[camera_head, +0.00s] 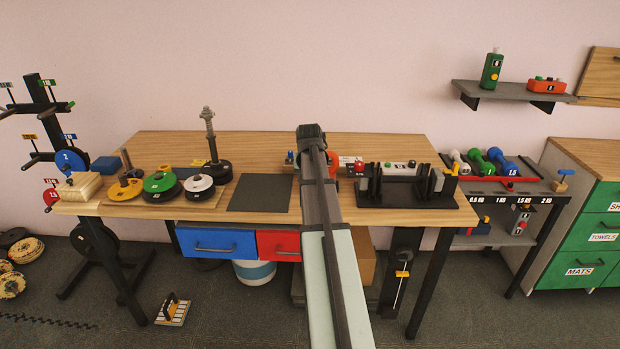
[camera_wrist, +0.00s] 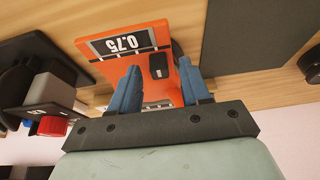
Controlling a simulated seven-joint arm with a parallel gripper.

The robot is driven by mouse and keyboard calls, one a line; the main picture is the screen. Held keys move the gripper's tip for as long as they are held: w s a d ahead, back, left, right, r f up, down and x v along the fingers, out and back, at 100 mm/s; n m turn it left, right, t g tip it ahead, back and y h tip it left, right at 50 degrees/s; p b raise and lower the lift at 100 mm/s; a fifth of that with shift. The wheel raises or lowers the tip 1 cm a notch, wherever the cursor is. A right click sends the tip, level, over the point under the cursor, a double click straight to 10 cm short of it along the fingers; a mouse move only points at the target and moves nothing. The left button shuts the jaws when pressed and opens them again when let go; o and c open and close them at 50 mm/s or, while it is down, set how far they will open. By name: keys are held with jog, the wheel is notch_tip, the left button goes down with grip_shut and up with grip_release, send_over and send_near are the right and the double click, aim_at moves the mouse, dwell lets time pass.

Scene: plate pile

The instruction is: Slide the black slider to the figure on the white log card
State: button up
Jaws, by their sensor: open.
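An orange device (camera_wrist: 177,37) fills the upper middle of the wrist view. It bears a dark panel (camera_wrist: 122,42) with 0.75 in white, upside down in this view. The black slider (camera_wrist: 158,66) stands on the orange face beside the panel. My gripper (camera_wrist: 160,78) is open, with one blue finger on each side of the slider and a gap showing on both sides. I cannot tell their height apart. In the head view my arm hides most of the device and the gripper.
A black rack (camera_head: 405,187) stands close on the right of the bench, with a red button box (camera_head: 360,167) behind its left end. Weight plates (camera_head: 160,182) and an upright post (camera_head: 209,125) stand on the left. A dark mat (camera_head: 260,193) lies clear left of my arm.

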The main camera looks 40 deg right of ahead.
grip_shut()
dwell(0.4)
